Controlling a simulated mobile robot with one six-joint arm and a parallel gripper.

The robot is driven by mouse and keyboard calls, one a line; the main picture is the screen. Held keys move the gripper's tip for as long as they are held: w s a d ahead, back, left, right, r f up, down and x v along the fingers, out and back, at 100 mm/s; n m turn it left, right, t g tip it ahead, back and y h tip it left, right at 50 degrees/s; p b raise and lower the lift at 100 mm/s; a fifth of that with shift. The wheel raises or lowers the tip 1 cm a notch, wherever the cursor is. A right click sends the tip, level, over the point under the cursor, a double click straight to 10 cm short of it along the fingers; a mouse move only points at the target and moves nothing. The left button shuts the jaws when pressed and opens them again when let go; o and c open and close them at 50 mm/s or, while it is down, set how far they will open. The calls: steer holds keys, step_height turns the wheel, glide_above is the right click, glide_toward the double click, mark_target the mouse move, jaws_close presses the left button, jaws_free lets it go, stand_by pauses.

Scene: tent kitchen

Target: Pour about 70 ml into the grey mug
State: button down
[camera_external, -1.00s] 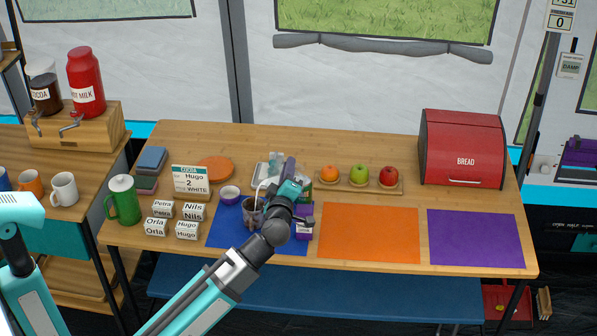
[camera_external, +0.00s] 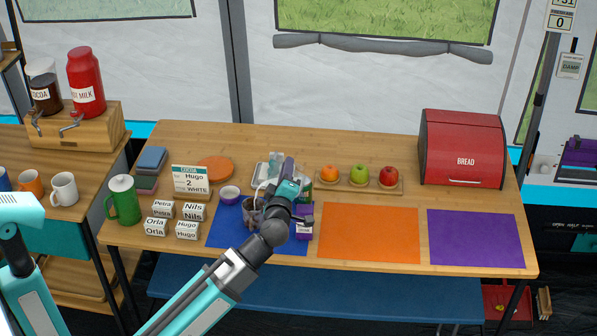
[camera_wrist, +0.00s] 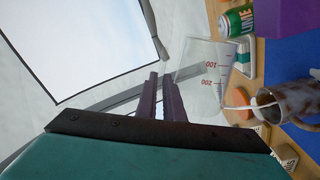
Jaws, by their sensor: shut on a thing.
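My gripper (camera_external: 289,170) is shut on a clear measuring jug (camera_wrist: 205,75) with red 100 and 200 marks; its dark fingers show in the wrist view (camera_wrist: 162,98). The jug is tilted above the grey mug (camera_wrist: 295,100). A white stream (camera_wrist: 240,107) runs from the jug's lip to the mug. In the external view the mug (camera_external: 248,214) stands on the blue mat (camera_external: 222,238), partly hidden by my arm. The level inside the mug is hard to read.
A purple box (camera_external: 304,230) and a green can (camera_wrist: 237,20) stand close by. Name blocks (camera_external: 187,230) and a small purple-and-white bowl (camera_external: 229,194) are to the left. A fruit board (camera_external: 345,184) is to the right. The orange mat (camera_external: 370,235) is bare.

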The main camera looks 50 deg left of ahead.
mark_target(299, 168)
steer(key=shift+w+d+r+m, duration=0.25)
steer(key=shift+w+d+m, duration=0.25)
steer(key=shift+m, duration=0.5)
steer(key=shift+w+d+f+m, duration=0.2)
steer(key=shift+w+f+m, duration=0.05)
steer(key=shift+f+m, duration=0.3)
steer(key=shift+w+d+f+m, duration=0.2)
steer(key=shift+f+m, duration=0.25)
steer(key=shift+m, duration=0.1)
steer(key=shift+w+d+r+m, duration=0.15)
steer(key=shift+r+m, duration=0.05)
steer(key=shift+m, duration=0.1)
steer(key=shift+w+d+m, duration=0.1)
steer(key=shift+m, duration=0.2)
steer(key=shift+w+d+f+m, duration=0.15)
steer(key=shift+w+d+m, duration=0.3)
steer(key=shift+m, duration=0.25)
steer(key=shift+w+d+h+p, duration=0.1)
steer(key=shift+w+h+p, duration=0.05)
steer(key=shift+h+p, duration=0.15)
